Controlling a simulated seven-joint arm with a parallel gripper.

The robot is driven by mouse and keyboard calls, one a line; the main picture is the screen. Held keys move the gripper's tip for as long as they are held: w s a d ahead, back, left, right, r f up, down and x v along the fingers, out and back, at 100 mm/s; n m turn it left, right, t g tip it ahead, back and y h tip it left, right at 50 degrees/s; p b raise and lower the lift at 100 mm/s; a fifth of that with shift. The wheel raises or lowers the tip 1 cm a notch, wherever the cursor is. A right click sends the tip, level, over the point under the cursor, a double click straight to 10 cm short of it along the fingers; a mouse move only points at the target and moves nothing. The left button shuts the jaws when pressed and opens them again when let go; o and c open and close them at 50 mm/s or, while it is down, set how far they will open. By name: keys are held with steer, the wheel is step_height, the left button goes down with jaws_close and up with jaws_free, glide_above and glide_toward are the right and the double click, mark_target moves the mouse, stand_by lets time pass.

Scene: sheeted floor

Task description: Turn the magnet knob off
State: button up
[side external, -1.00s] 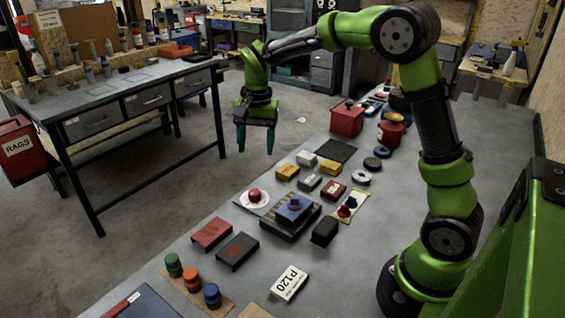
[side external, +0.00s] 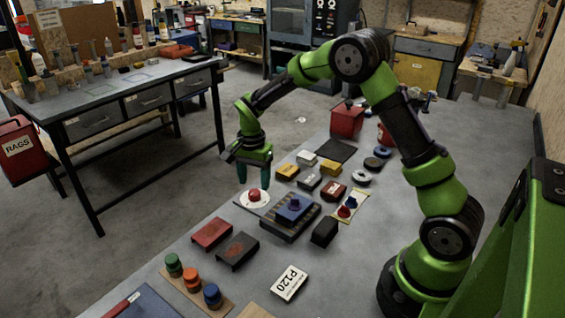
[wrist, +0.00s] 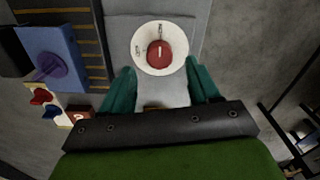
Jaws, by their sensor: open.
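A red knob (side external: 254,194) sits in the middle of a round white dial (side external: 244,201) on a flat grey plate. In the wrist view the red knob (wrist: 160,54) has a short white line on top, and the white dial (wrist: 142,62) carries small dark marks. My gripper (side external: 255,181) points down just above the knob and looks apart from it. In the wrist view its two teal fingers (wrist: 158,74) are spread, with the knob a little beyond the space between the tips. Nothing is between the fingers.
A blue block with a blue knob (side external: 293,203) stands on a dark ribbed base right of the dial. Yellow, white and grey small boxes lie behind. A red block (side external: 211,233) and a dark block (side external: 238,250) lie in front. The bench edge is left of the dial.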

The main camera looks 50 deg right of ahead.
mark_target(255, 191)
steer(key=shift+f, duration=1.85)
steer(key=c, duration=1)
steer(key=shift+c, duration=0.2)
